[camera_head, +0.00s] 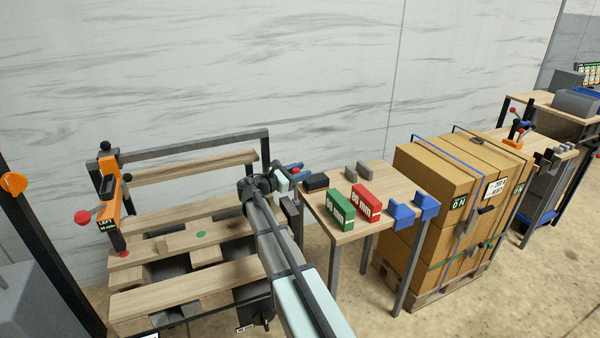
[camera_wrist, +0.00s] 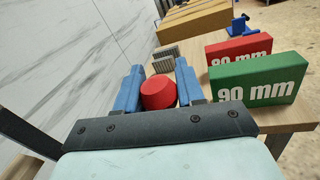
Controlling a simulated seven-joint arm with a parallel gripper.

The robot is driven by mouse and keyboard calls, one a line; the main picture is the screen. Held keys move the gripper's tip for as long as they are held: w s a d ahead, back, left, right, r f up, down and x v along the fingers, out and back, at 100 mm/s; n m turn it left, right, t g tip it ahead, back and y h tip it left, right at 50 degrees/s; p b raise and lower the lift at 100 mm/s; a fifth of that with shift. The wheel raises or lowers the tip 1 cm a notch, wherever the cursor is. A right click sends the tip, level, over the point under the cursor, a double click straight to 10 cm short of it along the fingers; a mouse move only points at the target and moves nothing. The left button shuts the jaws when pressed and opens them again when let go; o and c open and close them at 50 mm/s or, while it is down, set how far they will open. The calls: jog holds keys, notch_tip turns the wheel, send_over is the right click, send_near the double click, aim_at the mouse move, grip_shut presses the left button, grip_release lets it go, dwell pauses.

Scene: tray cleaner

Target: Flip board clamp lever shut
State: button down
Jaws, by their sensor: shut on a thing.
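My gripper (camera_head: 294,169) is at the right end of the pallet frame, beside the small table. The wrist view shows its two blue fingers (camera_wrist: 160,84) on either side of a red rounded knob (camera_wrist: 158,94), shut on it. What the knob is fixed to is hidden by my gripper. An orange clamp (camera_head: 110,190) marked LEFT stands at the frame's left end. Its lever with a red ball (camera_head: 84,217) sticks out to the left. Wooden boards (camera_head: 165,220) lie across the frame, one with a green dot. My arm covers the frame's right end.
The small table (camera_head: 318,213) holds a green 90 mm block (camera_head: 341,207), a red block (camera_head: 367,201), grey pieces (camera_wrist: 163,60) and blue brackets (camera_head: 402,214). Strapped cartons (camera_head: 432,178) stand to its right. A black upright with an orange knob (camera_head: 13,184) is at far left.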

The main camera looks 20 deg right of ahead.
jog(key=shift+s, duration=0.1)
jog(key=s+f+m+h, duration=0.1)
jog(key=s+f+m, duration=0.5)
jog(key=s+m, duration=0.3)
jog(key=shift+s+m+g+h, duration=0.3)
jog(key=shift+s+h, duration=0.1)
jog(key=shift+s, duration=0.5)
dwell(0.4)
jog(key=c, duration=0.7)
grip_release()
jog(key=a, duration=0.4)
jog(key=s+a+f, duration=0.1)
jog(key=a, duration=0.4)
jog(key=s+a+f, duration=0.1)
jog(key=a, duration=0.3)
jog(key=shift+a, duration=0.3)
